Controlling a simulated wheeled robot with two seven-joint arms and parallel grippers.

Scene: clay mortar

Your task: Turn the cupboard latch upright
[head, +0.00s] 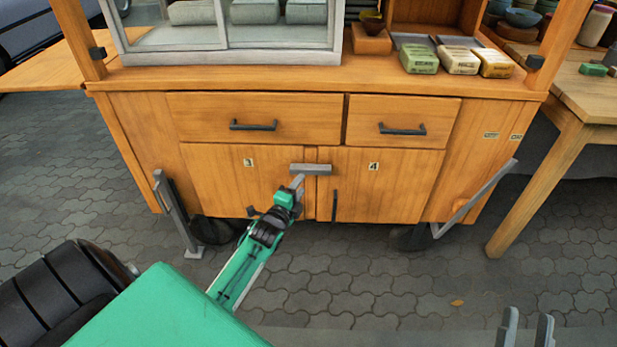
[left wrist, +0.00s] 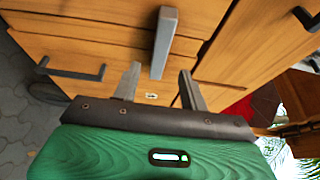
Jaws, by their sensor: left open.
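The cupboard latch (head: 310,169) is a grey bar lying level across the seam between doors 3 and 4. It also shows in the left wrist view (left wrist: 165,42), where the picture is turned. My left gripper (head: 297,181) is open just below the latch's left end. In the left wrist view its two fingers (left wrist: 158,78) stand apart, with the near end of the bar seen between them. I cannot tell whether they touch it. My right gripper (head: 526,322) is at the bottom right edge, its fingertips apart and empty, away from the cupboard.
Door 3 (head: 225,185) and door 4 (head: 390,190) are closed, below two closed drawers with dark handles (head: 253,126). A dark vertical handle (head: 334,205) sits close right of my left gripper. Grey struts (head: 176,215) flank the cart. A wooden table (head: 585,95) stands at right.

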